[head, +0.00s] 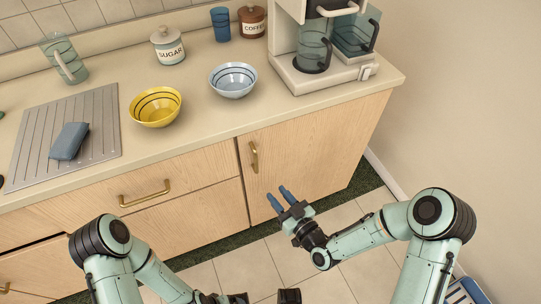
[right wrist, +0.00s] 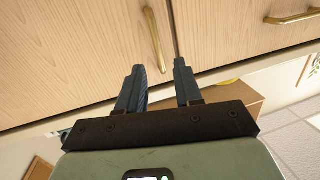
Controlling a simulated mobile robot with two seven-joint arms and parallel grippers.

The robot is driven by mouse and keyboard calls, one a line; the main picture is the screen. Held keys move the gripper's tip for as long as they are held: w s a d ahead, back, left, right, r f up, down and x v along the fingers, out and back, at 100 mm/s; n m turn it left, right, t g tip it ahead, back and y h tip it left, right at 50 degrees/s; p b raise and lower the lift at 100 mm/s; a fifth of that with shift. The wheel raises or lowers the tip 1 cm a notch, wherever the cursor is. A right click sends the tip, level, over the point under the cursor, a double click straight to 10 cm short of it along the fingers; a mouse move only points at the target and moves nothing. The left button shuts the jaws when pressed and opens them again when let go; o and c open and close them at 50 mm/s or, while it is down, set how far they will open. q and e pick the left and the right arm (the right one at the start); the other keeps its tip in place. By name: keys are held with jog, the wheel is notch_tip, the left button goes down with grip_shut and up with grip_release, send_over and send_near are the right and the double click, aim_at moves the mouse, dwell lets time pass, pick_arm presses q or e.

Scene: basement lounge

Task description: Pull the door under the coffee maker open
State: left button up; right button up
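The cabinet door (head: 310,150) under the coffee maker (head: 320,50) is light wood and closed. Its upright brass handle (head: 253,157) sits near the door's left edge; it also shows in the right wrist view (right wrist: 155,38), ahead of and between the fingers. My right gripper (head: 279,196) is in front of the door, below and right of the handle in the head view. Its two blue-grey fingers are apart with nothing between them, and it is not touching the handle. My left arm is at the lower left; its gripper is mostly cut off at the bottom edge.
A drawer with a brass handle (head: 145,194) is left of the door. On the counter (head: 180,150) are a yellow bowl (head: 156,106), a pale blue bowl (head: 233,80) and a sugar jar (head: 168,45). Tiled floor (head: 340,225) lies in front, and a wall (head: 460,100) stands to the right.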

aim_at(257, 164)
jog(key=shift+t, duration=0.3)
jog(key=x, duration=0.9)
jog(key=r+x, duration=0.1)
jog(key=x, duration=0.4)
jog(key=shift+d+r+b, duration=0.1)
jog(key=shift+d+b, duration=0.15)
jog(key=shift+b, duration=0.1)
grip_shut()
